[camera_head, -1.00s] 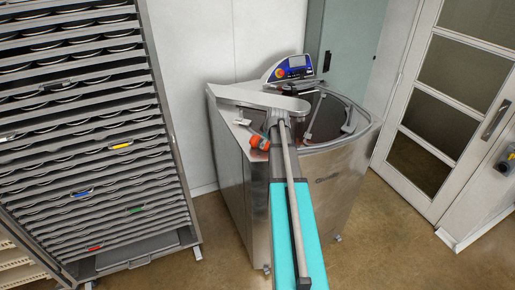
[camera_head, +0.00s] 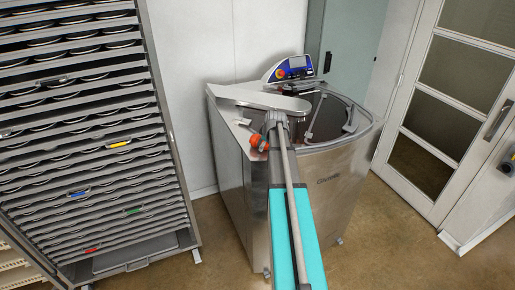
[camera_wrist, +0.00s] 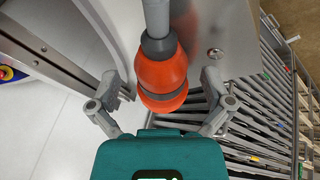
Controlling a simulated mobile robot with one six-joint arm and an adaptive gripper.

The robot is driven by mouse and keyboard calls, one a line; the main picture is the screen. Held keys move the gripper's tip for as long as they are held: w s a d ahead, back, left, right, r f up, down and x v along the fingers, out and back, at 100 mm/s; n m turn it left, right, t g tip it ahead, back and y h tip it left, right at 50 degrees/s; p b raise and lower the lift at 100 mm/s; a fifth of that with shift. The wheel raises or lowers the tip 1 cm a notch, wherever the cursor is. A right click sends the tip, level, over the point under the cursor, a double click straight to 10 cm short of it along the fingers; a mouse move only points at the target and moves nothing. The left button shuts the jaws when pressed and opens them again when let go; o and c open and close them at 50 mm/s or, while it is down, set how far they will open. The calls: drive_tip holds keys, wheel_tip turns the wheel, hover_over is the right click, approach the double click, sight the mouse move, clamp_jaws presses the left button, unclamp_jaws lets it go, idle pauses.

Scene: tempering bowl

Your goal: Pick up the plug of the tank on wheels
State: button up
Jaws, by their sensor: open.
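The tank (camera_head: 332,175) is a steel vat on wheels with an open round top and a control panel. Its plug (camera_head: 259,142) is orange with grey parts and sits at the tank's left top edge in the head view. In the wrist view the plug (camera_wrist: 162,72) hangs in the upper middle, its grey neck and cable running up out of the picture. My gripper (camera_wrist: 168,98) is open, with one finger on each side of the plug's orange body and a gap on both sides. In the head view my arm hides the gripper's fingers.
A tall rack of trays (camera_head: 85,130) with coloured clips stands on the left. A glass-paned door (camera_head: 440,110) is on the right, and a pale green cabinet (camera_head: 352,45) stands behind the tank. Brown floor (camera_head: 225,240) is clear between rack and tank.

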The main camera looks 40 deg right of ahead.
drive_tip(key=shift+w+d+f+b, duration=0.1)
drive_tip(key=shift+w+f+b, duration=0.25)
drive_tip(key=shift+f, duration=0.3)
drive_tip(key=c, duration=1.1)
drive_tip(key=shift+r, duration=0.1)
wheel_tip(320, 180, up, 3)
drive_tip(key=p, duration=0.3)
drive_tip(key=s+d+r+p, duration=0.4)
drive_tip(key=s+r+p, duration=0.5)
drive_tip(key=s, duration=0.4)
drive_tip(key=shift+s+r+p, duration=0.2)
drive_tip(key=shift+r+p, duration=0.2)
drive_tip(key=shift+p, duration=0.1)
